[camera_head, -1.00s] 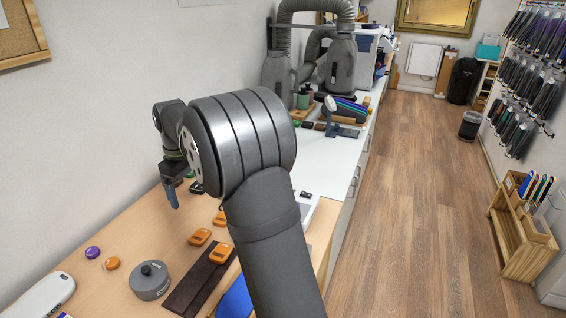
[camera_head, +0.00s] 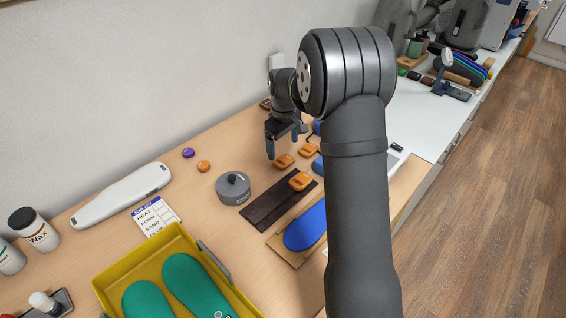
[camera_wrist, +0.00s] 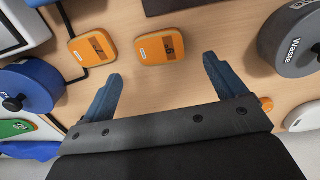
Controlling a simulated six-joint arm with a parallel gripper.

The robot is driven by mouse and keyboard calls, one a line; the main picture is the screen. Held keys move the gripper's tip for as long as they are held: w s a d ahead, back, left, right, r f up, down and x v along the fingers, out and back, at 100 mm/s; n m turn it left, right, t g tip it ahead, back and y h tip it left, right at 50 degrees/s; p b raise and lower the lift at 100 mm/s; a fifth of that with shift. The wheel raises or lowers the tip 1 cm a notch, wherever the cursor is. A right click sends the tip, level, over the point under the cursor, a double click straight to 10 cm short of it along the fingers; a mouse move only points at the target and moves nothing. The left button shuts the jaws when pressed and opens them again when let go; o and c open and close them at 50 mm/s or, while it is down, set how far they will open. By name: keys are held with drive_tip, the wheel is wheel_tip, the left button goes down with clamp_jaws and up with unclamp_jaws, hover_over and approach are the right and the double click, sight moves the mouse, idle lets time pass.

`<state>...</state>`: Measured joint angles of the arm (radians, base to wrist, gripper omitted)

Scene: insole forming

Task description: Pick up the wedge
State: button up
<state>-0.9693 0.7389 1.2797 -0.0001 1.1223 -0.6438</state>
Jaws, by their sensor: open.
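Several small orange blocks lie on the wooden bench, and I cannot tell which one the task calls the wedge. In the head view one orange block (camera_head: 284,161) lies just beside the fingertips of my gripper (camera_head: 282,147), a second (camera_head: 308,149) is to its right, and a third (camera_head: 300,181) lies on the dark strip. In the wrist view one orange block (camera_wrist: 160,47) lies ahead of the gap between the fingers of my gripper (camera_wrist: 162,70), and another (camera_wrist: 92,48) is farther left. My gripper is open, empty and above the bench.
A grey round "Waste" pot (camera_head: 233,188) stands near the blocks; it also shows in the wrist view (camera_wrist: 297,40). A blue round thing (camera_wrist: 32,87) is at the left there. A yellow tray (camera_head: 140,264) holds green insoles. A blue insole (camera_head: 306,225) lies at the bench front.

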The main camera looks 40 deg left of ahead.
sight(284, 161)
wheel_tip(284, 161, down, 5)
drive_tip(key=shift+d+f, duration=0.1)
drive_tip(key=shift+d, duration=0.05)
drive_tip(key=c, duration=1.1)
